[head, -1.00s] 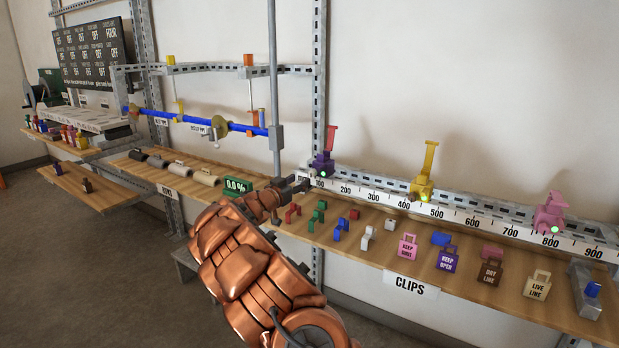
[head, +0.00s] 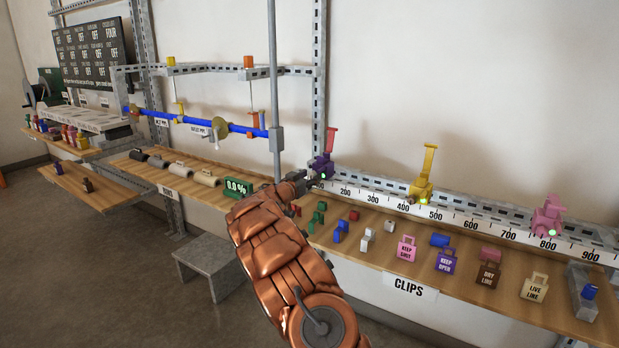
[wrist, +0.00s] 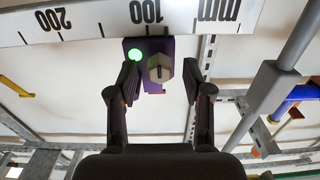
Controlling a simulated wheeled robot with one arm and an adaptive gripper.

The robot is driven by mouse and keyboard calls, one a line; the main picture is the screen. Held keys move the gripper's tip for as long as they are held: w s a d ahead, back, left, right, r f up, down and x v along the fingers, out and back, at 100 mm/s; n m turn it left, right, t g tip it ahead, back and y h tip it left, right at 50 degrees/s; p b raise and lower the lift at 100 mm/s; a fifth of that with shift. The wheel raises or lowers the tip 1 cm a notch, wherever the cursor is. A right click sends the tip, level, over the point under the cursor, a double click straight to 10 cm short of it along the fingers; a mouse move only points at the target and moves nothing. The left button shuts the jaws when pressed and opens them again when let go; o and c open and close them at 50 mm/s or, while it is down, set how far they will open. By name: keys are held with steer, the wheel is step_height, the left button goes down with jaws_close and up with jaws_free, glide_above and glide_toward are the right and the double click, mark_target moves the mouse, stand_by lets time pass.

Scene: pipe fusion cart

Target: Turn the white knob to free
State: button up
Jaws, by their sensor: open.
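The white knob (wrist: 160,69) sits on the face of a purple clamp block (wrist: 147,55) on the ruled rail. The knob is pale, with a dark mark down its middle. A green light (wrist: 135,55) glows beside it. My gripper (wrist: 160,82) is open, with one finger on each side of the knob and a gap at both. The left finger's tip is close to the green light. In the head view the purple block (head: 321,165) stands at the rail's left end, with my gripper (head: 310,180) right by it. The knob is not discernible there.
A yellow clamp (head: 422,182) and a pink clamp (head: 546,216) stand farther right on the rail (head: 475,222). Clips and lettered tags lie on the wooden shelf (head: 385,262) below. A grey upright post (head: 275,90) stands close left of my gripper.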

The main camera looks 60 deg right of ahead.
jaws_close()
stand_by(0.3)
